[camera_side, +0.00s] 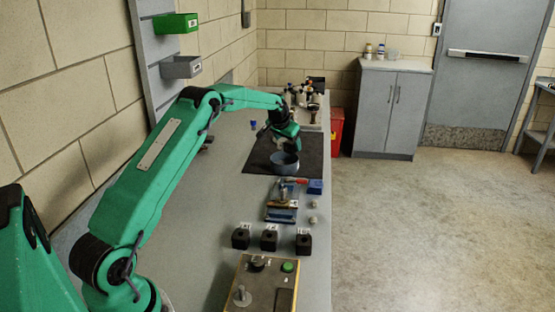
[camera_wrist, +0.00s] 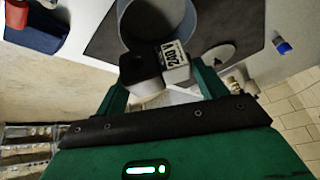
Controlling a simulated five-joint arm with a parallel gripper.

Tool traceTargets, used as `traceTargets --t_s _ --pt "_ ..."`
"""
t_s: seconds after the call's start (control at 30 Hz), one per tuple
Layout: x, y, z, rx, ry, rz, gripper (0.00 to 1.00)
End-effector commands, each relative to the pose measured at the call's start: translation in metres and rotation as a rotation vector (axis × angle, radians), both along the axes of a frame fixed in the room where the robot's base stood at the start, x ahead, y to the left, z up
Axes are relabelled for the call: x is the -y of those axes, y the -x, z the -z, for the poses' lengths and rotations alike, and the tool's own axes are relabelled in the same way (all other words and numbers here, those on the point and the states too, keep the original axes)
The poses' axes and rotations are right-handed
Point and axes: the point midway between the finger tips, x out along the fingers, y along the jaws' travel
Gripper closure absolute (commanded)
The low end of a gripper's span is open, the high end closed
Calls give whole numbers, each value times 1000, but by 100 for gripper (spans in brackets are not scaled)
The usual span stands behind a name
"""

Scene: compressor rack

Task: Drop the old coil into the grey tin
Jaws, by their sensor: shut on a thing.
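My gripper (camera_wrist: 162,88) is shut on a coil (camera_wrist: 145,72), a dark block with a white face marked "240 V". The coil sits between the green fingers in the wrist view. The grey tin (camera_wrist: 127,28) is right beyond the coil there, its near part overlapped by the coil. In the side view the grey tin (camera_side: 285,166) stands on a dark mat, with my gripper (camera_side: 285,146) just above and behind its rim. The coil cannot be made out in the side view. The wrist view does not settle whether the coil is over the tin's opening.
The dark mat (camera_side: 258,158) lies on a grey bench. Nearer are a blue box (camera_side: 315,187), a valve-like part on a blue stand (camera_side: 282,212), and three black blocks (camera_side: 269,239) with white labels. A small blue item (camera_side: 253,125) stands left of the mat.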

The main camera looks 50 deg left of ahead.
Motion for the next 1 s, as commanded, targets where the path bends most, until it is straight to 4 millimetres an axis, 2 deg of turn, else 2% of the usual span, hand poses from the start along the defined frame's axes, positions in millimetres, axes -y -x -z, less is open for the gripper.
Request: traceTargets --t_s 0.03,0.07,0.17,0.57,0.77,1.0 --pt "0 0 -1 2 0 0 66" --pt "0 0 -1 2 0 0 25" --pt "0 0 -1 2 0 0 5" --pt "0 1 -1 0 0 0 4" --pt "2 5 -10 0 0 0 4" --pt "7 15 -31 2 -1 0 4"
